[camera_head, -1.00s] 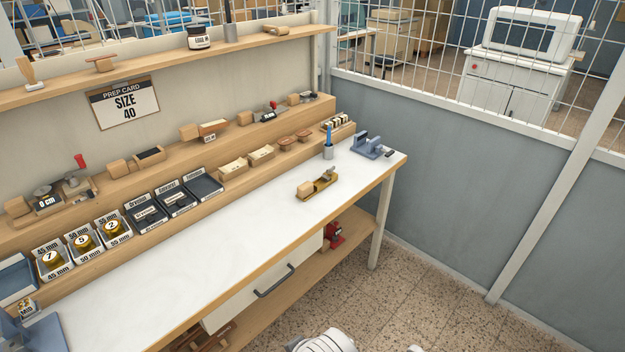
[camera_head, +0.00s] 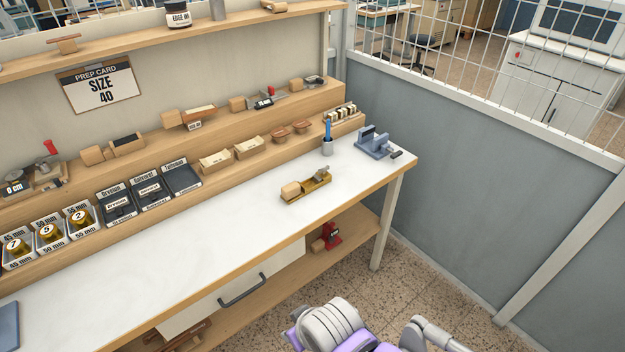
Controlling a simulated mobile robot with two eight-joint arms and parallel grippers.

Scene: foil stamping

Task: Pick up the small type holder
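A brass holder with a light wooden block handle (camera_head: 306,186) lies on the white bench top, toward its right end; it looks like a type holder. A longer wood-and-brass tool (camera_head: 188,117) and a smaller one with a dark pad (camera_head: 126,145) stand on the raised wooden step behind. I cannot tell from labels which one is the small type holder. Neither gripper shows. Only purple and white links of my own arm are visible at the bottom right, in front of the bench.
Black trays (camera_head: 150,194) and brass-filled bins (camera_head: 49,234) line the back. The white bench top (camera_head: 170,260) is mostly clear. A grey wall closes the right side.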

